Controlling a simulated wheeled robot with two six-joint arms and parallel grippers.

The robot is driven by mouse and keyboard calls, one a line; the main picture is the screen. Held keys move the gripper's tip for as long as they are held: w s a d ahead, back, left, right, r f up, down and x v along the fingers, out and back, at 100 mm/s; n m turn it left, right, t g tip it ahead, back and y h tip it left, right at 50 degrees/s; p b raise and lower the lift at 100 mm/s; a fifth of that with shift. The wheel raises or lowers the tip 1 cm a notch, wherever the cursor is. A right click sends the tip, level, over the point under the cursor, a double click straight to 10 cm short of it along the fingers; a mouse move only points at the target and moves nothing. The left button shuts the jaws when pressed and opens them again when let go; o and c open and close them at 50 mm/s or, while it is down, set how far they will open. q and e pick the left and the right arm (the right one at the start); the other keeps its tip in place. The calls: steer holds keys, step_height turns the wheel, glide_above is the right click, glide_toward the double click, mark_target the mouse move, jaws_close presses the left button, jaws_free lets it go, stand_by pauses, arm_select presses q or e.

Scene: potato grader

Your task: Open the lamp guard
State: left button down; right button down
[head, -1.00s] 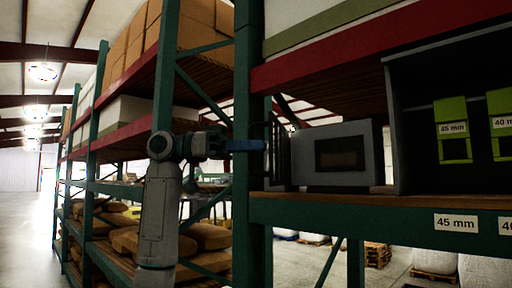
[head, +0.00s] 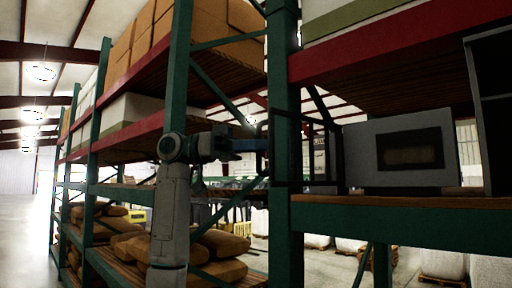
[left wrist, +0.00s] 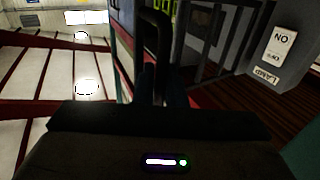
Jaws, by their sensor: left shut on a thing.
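The lamp guard (head: 337,158) is a black barred frame at the left side of a grey box (head: 365,160) with a dark window, on the rack shelf. The fingertips are dark and hard to make out. My right gripper is out of view.
A green upright post (head: 285,100) stands close to my left gripper. A dark cabinet (head: 490,110) is right of the box. Sacks (head: 220,243) lie lower left.

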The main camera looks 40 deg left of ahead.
arm_select(q)
steer(key=shift+w+a, duration=0.1)
stand_by(0.3)
steer(key=c, duration=1.8)
jaws_free()
steer(key=shift+o, duration=0.8)
steer(key=shift+w+d, duration=0.1)
steer(key=shift+d, duration=0.1)
steer(key=shift+a, duration=0.1)
steer(key=b+v, duration=0.3)
steer(key=v, duration=0.7)
steer(key=shift+s+a, duration=0.2)
steer(key=shift+a, duration=0.1)
